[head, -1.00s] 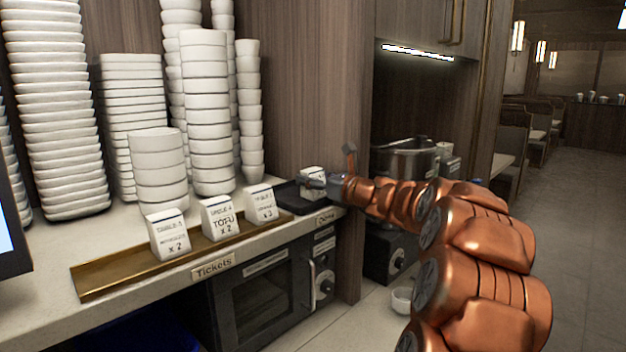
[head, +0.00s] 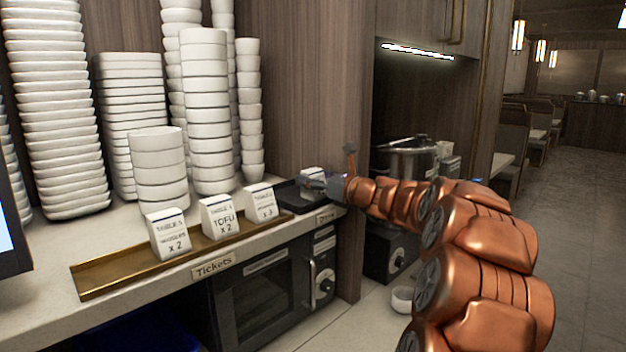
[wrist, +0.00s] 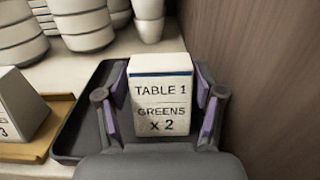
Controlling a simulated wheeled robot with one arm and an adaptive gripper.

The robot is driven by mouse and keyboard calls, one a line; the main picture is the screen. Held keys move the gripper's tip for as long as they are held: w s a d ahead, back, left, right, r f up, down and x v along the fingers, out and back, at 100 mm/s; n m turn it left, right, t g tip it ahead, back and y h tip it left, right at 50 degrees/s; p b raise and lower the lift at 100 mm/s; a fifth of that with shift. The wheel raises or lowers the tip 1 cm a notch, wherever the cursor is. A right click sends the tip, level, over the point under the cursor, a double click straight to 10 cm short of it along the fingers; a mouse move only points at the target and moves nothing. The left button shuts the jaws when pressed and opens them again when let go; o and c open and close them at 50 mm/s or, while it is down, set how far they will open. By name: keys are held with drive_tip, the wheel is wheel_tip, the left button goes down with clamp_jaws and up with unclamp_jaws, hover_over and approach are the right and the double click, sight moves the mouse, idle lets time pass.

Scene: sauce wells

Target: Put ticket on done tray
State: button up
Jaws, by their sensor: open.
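A white ticket block (wrist: 160,100) reading "TABLE 1 GREENS x 2" stands upright on the dark done tray (wrist: 78,125) in the wrist view. My gripper (wrist: 165,92) is open, with one finger on each side of this ticket; a small gap seems to show at the sides. In the head view my gripper (head: 318,182) is at the tray (head: 288,193), partly hiding the ticket (head: 314,173). Three other tickets, the left one (head: 169,234), the tofu one (head: 220,216) and the right one (head: 260,202), stand on the brass ticket rail (head: 110,275).
Tall stacks of white bowls (head: 205,110) and plates (head: 55,120) stand behind the rail. A wooden wall panel (head: 305,80) rises close behind the tray. A steel pot (head: 408,160) is to the right. A white bowl (head: 402,299) sits low near the floor.

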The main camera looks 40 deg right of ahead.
drive_tip(key=s+d+b, duration=0.1)
drive_tip(key=s, duration=1)
drive_tip(key=shift+s+d, duration=0.35)
drive_tip(key=shift+a, duration=0.1)
